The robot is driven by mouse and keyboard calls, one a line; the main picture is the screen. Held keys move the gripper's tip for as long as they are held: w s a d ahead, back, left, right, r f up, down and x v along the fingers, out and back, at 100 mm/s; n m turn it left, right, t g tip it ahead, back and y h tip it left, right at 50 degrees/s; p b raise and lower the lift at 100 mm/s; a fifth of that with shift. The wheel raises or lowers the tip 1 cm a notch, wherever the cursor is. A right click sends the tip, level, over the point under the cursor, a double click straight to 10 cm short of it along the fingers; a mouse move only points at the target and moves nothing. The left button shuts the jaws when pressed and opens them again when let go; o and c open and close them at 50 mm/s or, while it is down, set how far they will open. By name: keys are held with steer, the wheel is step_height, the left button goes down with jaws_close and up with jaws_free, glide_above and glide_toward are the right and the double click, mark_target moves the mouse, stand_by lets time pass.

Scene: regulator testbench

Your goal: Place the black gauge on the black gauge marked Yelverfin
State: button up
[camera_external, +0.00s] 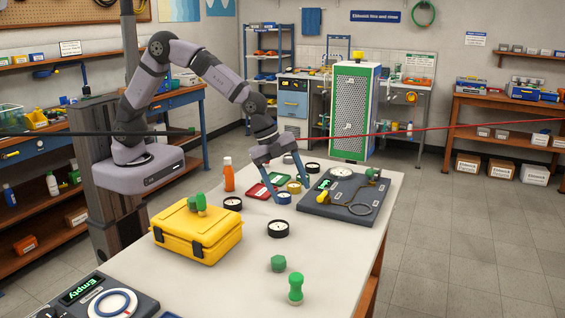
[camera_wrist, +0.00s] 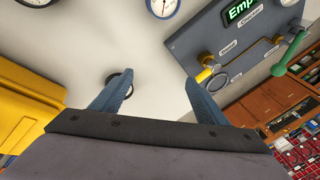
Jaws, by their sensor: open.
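Several round black gauges with white faces stand on the white table in the external view: one in front (camera_external: 278,229), one beside the yellow case (camera_external: 232,203) and one at the back (camera_external: 312,167). No label reading Yelverfin is legible, so I cannot tell which gauge bears it. My gripper (camera_external: 290,186) is open and empty, pointing down over the table left of the test panel. In the wrist view my gripper (camera_wrist: 157,98) has its fingers spread. A dark-rimmed gauge (camera_wrist: 120,78) shows near the left finger, which partly hides it. Another black gauge (camera_wrist: 36,2) is cut off at top left.
A grey test panel (camera_external: 325,210) with a dial and hose lies to the right. A yellow case (camera_external: 198,250) stands at left. Green fittings (camera_external: 295,290) stand in front.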

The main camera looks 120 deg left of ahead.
mark_target(279, 224)
steer(key=d+n+h, duration=0.1)
steer(key=d, duration=0.1)
steer(key=s+d+n+g+p, duration=0.1)
steer(key=d, duration=0.2)
steer(key=d+g+h, duration=0.1)
steer(key=d, duration=0.1)
steer(key=shift+s+d+r+n+h+p, duration=0.2)
steer(key=shift+s+d+n+h+p, duration=0.1)
steer(key=shift+d+n+p, duration=0.1)
steer(key=shift+w+p+x, duration=0.15)
steer(key=shift+p+x, duration=0.75)
steer(key=shift+x, duration=0.95)
steer(key=shift+w+p+x, duration=0.15)
steer(key=shift+p+x, duration=0.7)
steer(key=shift+x, duration=1)
steer(key=shift+a, duration=0.15)
steer(key=shift+r, duration=0.1)
steer(key=c, duration=1.3)
steer(key=shift+r, duration=0.1)
